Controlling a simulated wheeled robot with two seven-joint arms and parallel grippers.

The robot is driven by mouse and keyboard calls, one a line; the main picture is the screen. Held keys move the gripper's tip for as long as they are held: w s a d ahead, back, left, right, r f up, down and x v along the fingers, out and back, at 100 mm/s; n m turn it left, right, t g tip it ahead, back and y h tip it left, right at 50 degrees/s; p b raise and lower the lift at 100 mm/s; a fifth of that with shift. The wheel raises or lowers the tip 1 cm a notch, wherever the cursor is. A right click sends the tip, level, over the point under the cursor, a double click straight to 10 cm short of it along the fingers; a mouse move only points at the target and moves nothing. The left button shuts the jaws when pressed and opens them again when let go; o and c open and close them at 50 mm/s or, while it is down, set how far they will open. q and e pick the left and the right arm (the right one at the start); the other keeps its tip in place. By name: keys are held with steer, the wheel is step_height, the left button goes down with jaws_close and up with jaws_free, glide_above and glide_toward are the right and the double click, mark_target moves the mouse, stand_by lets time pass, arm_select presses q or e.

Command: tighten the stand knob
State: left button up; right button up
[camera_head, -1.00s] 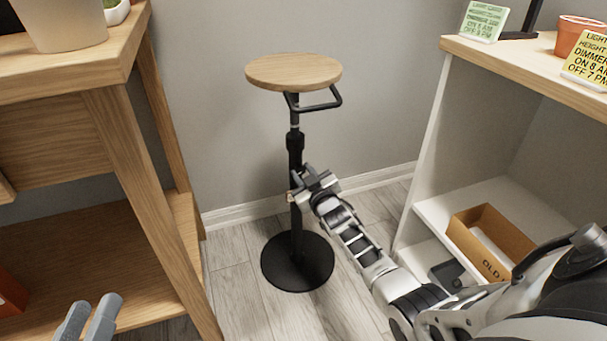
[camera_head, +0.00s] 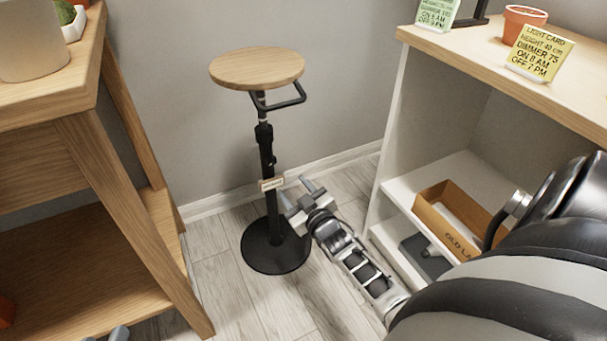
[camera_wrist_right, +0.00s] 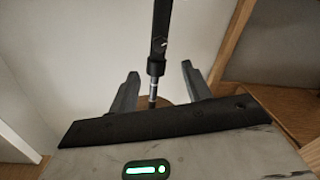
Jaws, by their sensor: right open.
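The stand has a round wooden top (camera_head: 257,68), a black pole (camera_head: 268,150) and a round black base (camera_head: 275,248) on the floor. A small dark knob (camera_head: 273,160) sticks out from the pole's collar; it also shows as a small bump in the right wrist view (camera_wrist_right: 161,45). My right gripper (camera_head: 294,188) is open and empty, just right of the pole and lower than the knob. In the wrist view the pole runs between its fingers' directions. Only the tips of my left gripper (camera_head: 118,333) show at the bottom edge.
A wooden bench (camera_head: 135,215) stands close on the left. A white shelf unit (camera_head: 392,140) stands on the right, with a cardboard box (camera_head: 433,212) inside and a yellow card (camera_head: 540,53) and terracotta pot (camera_head: 522,22) on top. The grey wall is behind the stand.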

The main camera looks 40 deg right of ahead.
arm_select(q)
steer(key=shift+s+a+f+m+y+p, duration=0.1)
steer(key=shift+a+f+m+y+p, duration=0.15)
steer(key=shift+y+p, duration=0.2)
arm_select(e)
steer(key=shift+s+a, duration=0.25)
steer(key=shift+s, duration=0.85)
steer(key=shift+s+a, duration=0.2)
steer(key=shift+s, duration=0.9)
